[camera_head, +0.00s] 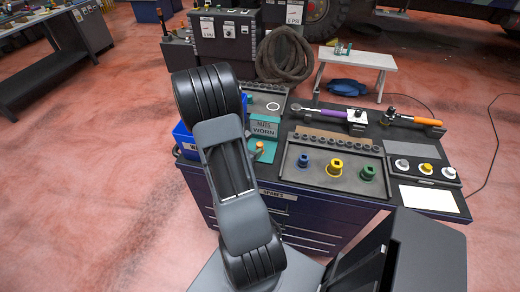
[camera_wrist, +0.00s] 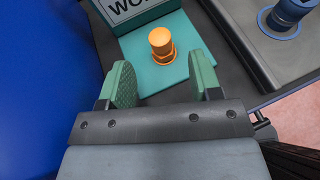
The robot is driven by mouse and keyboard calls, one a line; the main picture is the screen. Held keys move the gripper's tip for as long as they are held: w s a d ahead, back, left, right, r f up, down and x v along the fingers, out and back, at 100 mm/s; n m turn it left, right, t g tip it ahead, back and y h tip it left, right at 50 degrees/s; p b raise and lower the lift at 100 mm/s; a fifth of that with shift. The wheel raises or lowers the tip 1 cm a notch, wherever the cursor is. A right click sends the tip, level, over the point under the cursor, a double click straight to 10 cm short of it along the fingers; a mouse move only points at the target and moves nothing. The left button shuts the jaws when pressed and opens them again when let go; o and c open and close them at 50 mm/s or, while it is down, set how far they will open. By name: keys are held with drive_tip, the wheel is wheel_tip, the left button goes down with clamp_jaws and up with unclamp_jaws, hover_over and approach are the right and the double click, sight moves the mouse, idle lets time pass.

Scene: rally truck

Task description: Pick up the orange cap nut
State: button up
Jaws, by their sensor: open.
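The orange cap nut (camera_wrist: 161,42) stands upright on a teal mat (camera_wrist: 187,35), in front of a sign lettered "WORN". In the head view the nut (camera_head: 259,146) shows small, just right of my arm. My gripper (camera_wrist: 163,82) is open, its two green pads apart with nothing between them. In the wrist view the nut lies beyond the fingertips, roughly centred between them, and neither pad touches it. My gripper is hidden behind my arm in the head view.
A blue bin (camera_wrist: 40,80) stands close to the left of my gripper. A grey tray (camera_head: 295,178) with blue, yellow and green sockets is to the right. The sign (camera_head: 264,127) stands just behind the nut. More tools lie farther right on the cabinet.

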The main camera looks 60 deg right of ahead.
sight(259, 144)
drive_tip(key=shift+p+x, duration=1)
drive_tip(key=shift+x, duration=3.6)
drive_tip(key=shift+r, duration=0.1)
clamp_jaws()
drive_tip(key=shift+r, duration=0.1)
